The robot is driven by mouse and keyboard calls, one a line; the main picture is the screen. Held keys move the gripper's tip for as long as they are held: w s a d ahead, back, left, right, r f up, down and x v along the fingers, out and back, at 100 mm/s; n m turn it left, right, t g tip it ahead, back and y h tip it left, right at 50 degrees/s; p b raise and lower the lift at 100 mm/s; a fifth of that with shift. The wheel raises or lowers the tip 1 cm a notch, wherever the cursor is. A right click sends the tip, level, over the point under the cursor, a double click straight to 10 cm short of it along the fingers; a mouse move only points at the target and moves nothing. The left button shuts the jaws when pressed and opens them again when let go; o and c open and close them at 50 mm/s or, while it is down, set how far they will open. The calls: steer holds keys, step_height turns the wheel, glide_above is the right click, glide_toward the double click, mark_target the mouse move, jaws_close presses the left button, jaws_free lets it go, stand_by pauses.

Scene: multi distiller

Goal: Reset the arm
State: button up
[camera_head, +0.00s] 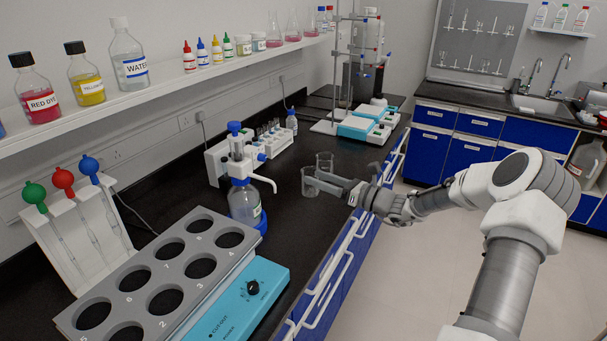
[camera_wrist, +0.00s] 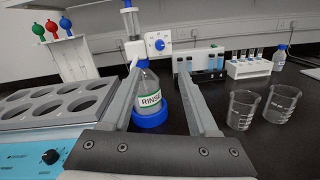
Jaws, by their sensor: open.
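My gripper (camera_head: 322,180) reaches in from the right over the black bench, past its front edge. In the wrist view my gripper (camera_wrist: 161,70) shows two long grey fingers spread apart with nothing held between them. Beyond them stands a clear bottle labelled RINSE (camera_wrist: 149,92) with a blue base, seen through the gap. The same rinse bottle (camera_head: 244,203) is left of the gripper in the head view. Two clear beakers stand on the bench; the near one (camera_head: 309,184) overlaps the fingertips in the head view. In the wrist view both beakers (camera_wrist: 242,110) are right of the right finger.
A grey rack with numbered holes (camera_head: 160,270) sits on a blue device (camera_head: 262,288) at the near left. A shelf (camera_head: 150,97) with bottles runs above the bench. Blue and white equipment (camera_head: 362,127) stands further back. The floor (camera_head: 400,270) beside the bench looks clear.

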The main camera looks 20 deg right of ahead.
steer(key=shift+s+d, duration=0.35)
steer(key=shift+s, duration=0.05)
